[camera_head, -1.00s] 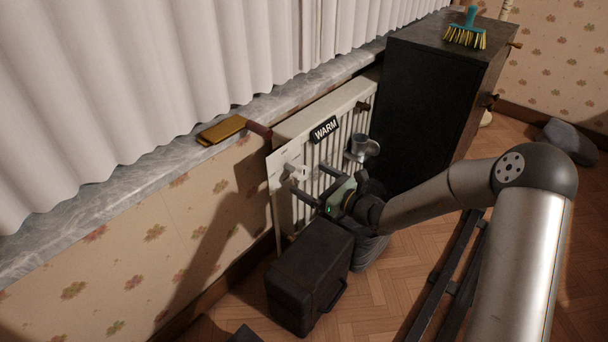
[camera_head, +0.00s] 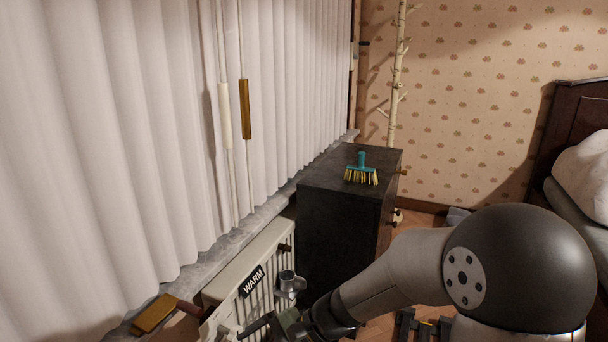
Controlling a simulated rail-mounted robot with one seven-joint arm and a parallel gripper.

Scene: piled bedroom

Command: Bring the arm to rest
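My gripper (camera_head: 254,332) is at the bottom of the head view, in front of the radiator, with its lower part cut off by the picture's edge. One dark finger shows clearly, pointing left toward the radiator's near end. Whether it is open or holds anything cannot be made out now. My arm comes in from the right, bent at a large dark joint. The cream radiator (camera_head: 238,284) carries a black "WARM" sign (camera_head: 253,281). A grey metal valve or cup-like piece (camera_head: 290,283) shows just above the gripper.
A dark cabinet (camera_head: 345,200) stands behind the radiator with a teal brush (camera_head: 361,170) on top. A brush with a golden head (camera_head: 153,314) lies on the marble sill. White curtains (camera_head: 110,140) fill the left. A bed (camera_head: 575,190) stands at right, and a pale branch-like stand (camera_head: 395,80) at the back.

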